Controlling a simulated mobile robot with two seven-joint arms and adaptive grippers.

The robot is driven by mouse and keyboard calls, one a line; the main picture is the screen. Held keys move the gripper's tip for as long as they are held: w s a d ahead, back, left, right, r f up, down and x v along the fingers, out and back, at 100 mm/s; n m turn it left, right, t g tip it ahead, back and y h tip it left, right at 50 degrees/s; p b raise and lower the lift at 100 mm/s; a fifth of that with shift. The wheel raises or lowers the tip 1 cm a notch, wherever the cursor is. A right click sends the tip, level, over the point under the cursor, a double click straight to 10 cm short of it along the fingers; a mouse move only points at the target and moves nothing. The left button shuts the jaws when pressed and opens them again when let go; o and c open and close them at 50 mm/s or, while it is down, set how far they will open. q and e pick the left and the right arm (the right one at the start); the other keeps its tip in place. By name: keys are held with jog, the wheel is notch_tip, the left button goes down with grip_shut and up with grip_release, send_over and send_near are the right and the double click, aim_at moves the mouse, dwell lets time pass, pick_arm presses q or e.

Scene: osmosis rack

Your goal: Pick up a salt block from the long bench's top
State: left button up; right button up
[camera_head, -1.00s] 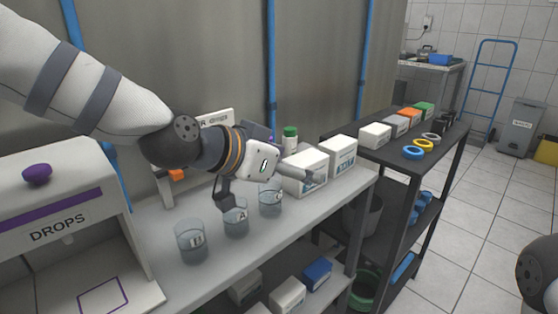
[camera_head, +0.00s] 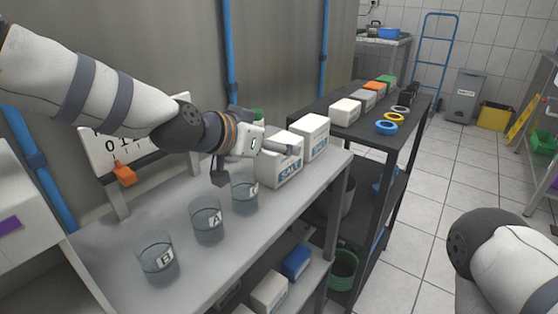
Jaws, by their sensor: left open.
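Two white salt blocks stand side by side at the far end of the long bench's top (camera_head: 188,262). The nearer salt block (camera_head: 280,174) has a blue SALT label on its front; the farther salt block (camera_head: 315,135) stands just behind it to the right. My left gripper (camera_head: 254,165) is open and empty at the nearer block. One finger shows across that block's upper part, the other hangs to its left above the beakers. I cannot tell whether the finger touches the block. My right arm shows at the lower right, but its gripper is out of view.
Glass beakers B (camera_head: 157,257), A (camera_head: 207,220) and C (camera_head: 245,193) stand in a row on the bench, close below my left gripper. A dark shelf (camera_head: 345,129) with blocks and rings adjoins at right.

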pick_arm(q)
jog(key=shift+w+d+f, duration=0.2)
jog(key=shift+w+f, duration=0.05)
jog(key=shift+w, duration=0.05)
jog(key=shift+r, duration=0.15)
jog(key=c, duration=1.7)
jog(key=shift+r, duration=0.15)
grip_shut()
